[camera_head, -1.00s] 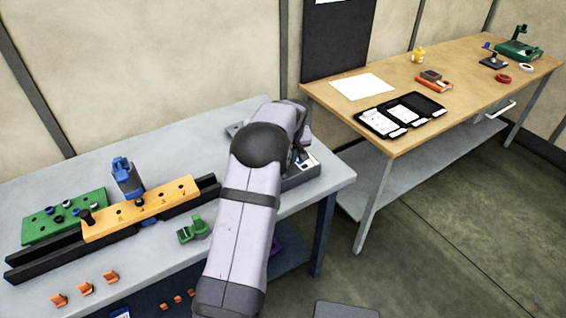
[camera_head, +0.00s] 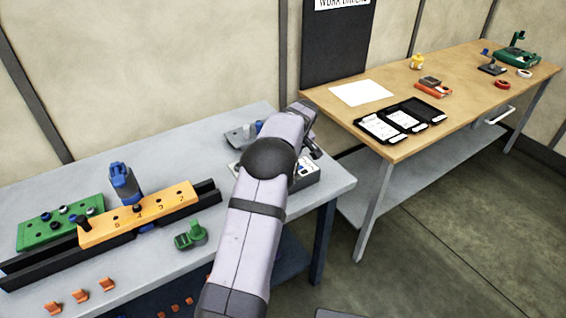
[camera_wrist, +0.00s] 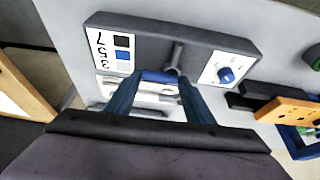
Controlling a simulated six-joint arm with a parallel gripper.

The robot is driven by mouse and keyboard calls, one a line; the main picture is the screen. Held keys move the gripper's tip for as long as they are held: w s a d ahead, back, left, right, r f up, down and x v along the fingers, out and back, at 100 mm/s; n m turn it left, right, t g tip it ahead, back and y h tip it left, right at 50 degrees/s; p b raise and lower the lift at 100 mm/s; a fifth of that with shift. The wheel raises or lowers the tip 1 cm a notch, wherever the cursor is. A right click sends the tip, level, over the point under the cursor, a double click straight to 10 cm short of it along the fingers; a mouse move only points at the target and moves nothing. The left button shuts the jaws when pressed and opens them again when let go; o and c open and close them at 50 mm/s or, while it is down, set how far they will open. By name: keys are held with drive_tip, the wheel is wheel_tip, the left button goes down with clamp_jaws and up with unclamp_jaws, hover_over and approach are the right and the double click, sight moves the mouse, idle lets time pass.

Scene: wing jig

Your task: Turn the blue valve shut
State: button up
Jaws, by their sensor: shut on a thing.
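The blue valve handle (camera_wrist: 160,77) shows as a short blue bar between my fingertips in the wrist view. My gripper (camera_wrist: 161,84) has its two dark blue fingers on either side of it and is shut on it. Pale grey and white valve parts (camera_wrist: 150,96) lie below the bar and are partly hidden by the fingers. In the head view, a blue piece (camera_head: 258,127) shows on a grey fitting (camera_head: 238,136) at the back right of the grey bench. There my arm hides the fingertips, so the handle's exact angle is unclear.
A grey panel box (camera_wrist: 205,47) beside the valve bears a numbered colour label (camera_wrist: 112,52), a grey lever (camera_wrist: 176,55) and a blue dial knob (camera_wrist: 226,74). An orange jig block (camera_head: 138,213), green block (camera_head: 60,222) and green clamp (camera_head: 190,236) stand left of my arm.

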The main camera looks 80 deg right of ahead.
drive_tip(key=o, duration=1.1)
drive_tip(key=shift+c, duration=0.2)
drive_tip(key=b+v, duration=0.2)
drive_tip(key=v, duration=0.5)
drive_tip(key=shift+r, duration=0.2)
drive_tip(key=shift+a, duration=0.1)
